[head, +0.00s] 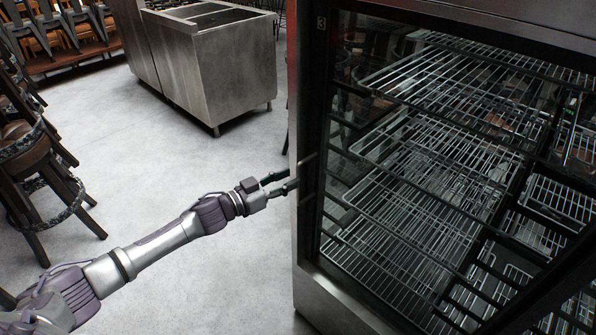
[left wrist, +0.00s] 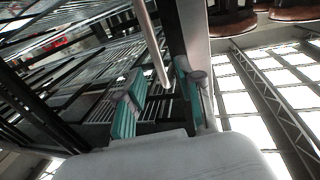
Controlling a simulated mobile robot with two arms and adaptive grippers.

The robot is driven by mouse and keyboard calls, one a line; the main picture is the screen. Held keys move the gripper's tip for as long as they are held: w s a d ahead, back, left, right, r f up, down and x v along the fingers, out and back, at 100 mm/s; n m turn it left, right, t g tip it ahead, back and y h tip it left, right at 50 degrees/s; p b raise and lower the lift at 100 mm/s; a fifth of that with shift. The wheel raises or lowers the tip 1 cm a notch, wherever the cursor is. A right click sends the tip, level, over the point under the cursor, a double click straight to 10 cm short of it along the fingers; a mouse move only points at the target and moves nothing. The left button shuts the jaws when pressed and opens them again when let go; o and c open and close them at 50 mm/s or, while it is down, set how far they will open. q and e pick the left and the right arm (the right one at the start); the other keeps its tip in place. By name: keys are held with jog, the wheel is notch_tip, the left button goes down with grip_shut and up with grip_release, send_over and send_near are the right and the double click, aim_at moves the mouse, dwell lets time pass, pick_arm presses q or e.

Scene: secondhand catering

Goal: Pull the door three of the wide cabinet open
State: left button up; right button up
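The wide cabinet (head: 345,305) stands at the right of the head view. Its glass door three (head: 318,120), marked with a small 3 at its top left, has a dark frame; wire shelves show through it. I cannot tell whether it stands slightly ajar. My left gripper (head: 289,180) is at the door's left edge, around mid-height. In the left wrist view its teal-padded fingers (left wrist: 158,78) are apart. A pale handle bar (left wrist: 150,40) runs down toward the gap between them. I cannot tell whether they touch it. My right gripper is not in view.
A steel sink unit (head: 235,85) stands at the back on the grey floor. Stacked chairs and a stool (head: 35,165) are at the left. The floor (head: 150,150) between them and the cabinet is clear.

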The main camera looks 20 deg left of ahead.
pick_arm(q)
jog(key=x, duration=0.4)
jog(key=shift+s+a, duration=0.1)
grip_shut()
